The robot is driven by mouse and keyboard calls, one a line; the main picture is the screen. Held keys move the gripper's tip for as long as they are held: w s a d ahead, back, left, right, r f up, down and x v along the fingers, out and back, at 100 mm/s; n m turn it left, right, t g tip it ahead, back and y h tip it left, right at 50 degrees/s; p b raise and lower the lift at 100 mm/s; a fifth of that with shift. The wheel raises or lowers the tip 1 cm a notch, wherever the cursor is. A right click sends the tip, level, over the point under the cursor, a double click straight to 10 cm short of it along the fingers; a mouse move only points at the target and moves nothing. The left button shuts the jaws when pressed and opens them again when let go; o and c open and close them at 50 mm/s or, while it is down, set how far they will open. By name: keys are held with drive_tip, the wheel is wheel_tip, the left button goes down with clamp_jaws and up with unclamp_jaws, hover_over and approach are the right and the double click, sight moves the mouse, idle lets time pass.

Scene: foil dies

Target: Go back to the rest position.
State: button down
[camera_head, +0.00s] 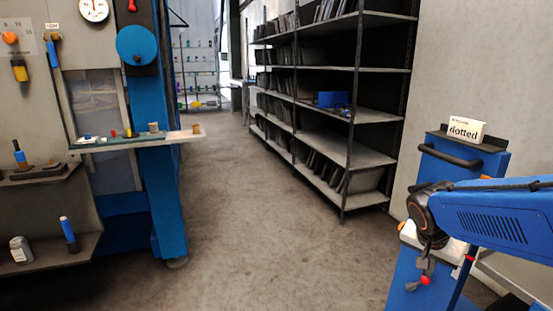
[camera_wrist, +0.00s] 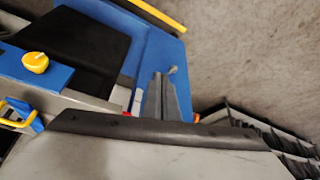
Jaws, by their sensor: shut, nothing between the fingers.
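My gripper (camera_head: 420,281) hangs low at the right of the head view, below the dark wrist of my blue arm. It is small there and partly hidden by the arm. In the wrist view, the grey fingers of my gripper (camera_wrist: 164,80) stand together in the middle, shut and empty. A blue surface lies behind them. I see nothing held.
A dark shelf rack (camera_head: 375,112) lines the right wall. A machine with a blue column (camera_head: 170,190) and a ledge (camera_head: 173,138) stands left. The floor (camera_head: 240,220) between is clear.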

drive_tip(key=s+a+r+n+y, duration=0.1)
drive_tip(key=s+a+n+y, duration=0.1)
drive_tip(key=s+a+n, duration=0.3)
drive_tip(key=s+a+r+n+t+y, duration=0.1)
drive_tip(key=s+a+n, duration=0.3)
drive_tip(key=s, duration=0.6)
drive_tip(key=shift+s+a+r+n+t+y, duration=0.15)
drive_tip(key=shift+s+a+n+t+y, duration=0.2)
drive_tip(key=shift+a, duration=0.25)
